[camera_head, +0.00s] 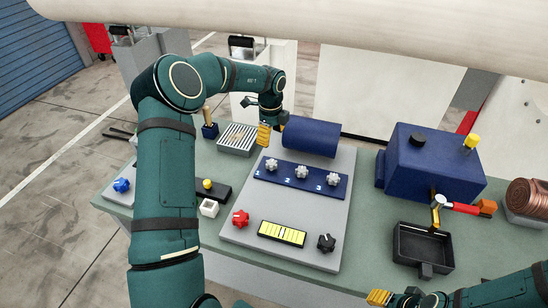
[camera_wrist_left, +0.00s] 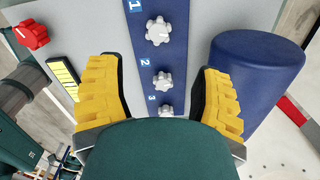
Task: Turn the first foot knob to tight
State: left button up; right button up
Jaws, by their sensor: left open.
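Three white star-shaped foot knobs sit in a row on a blue strip (camera_head: 287,181) marked 1, 2 and 3. The first knob (camera_head: 271,164) is at the strip's left end; it also shows at the top of the left wrist view (camera_wrist_left: 158,31), with a mark on its face. The second knob (camera_head: 301,171) and third knob (camera_head: 333,179) are to its right. My left gripper (camera_head: 265,135) is open and empty above and behind the strip, apart from the knobs. In the left wrist view its yellow fingers are spread wide. My right gripper (camera_head: 379,297) shows only partly at the bottom edge.
A blue cylinder (camera_head: 312,137) lies behind the strip. A red knob (camera_head: 240,217), a yellow level gauge (camera_head: 282,233) and a black knob (camera_head: 326,242) are on the grey plate in front. A blue box (camera_head: 425,165), hammer (camera_head: 465,207) and black tray (camera_head: 422,268) stand right.

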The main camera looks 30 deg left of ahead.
aim_at(271, 162)
pick_arm(q)
notch_tip(271, 162, down, 13)
jog(key=shift+s+f, duration=0.1)
jog(key=shift+f, duration=0.1)
dwell(0.3)
grip_shut()
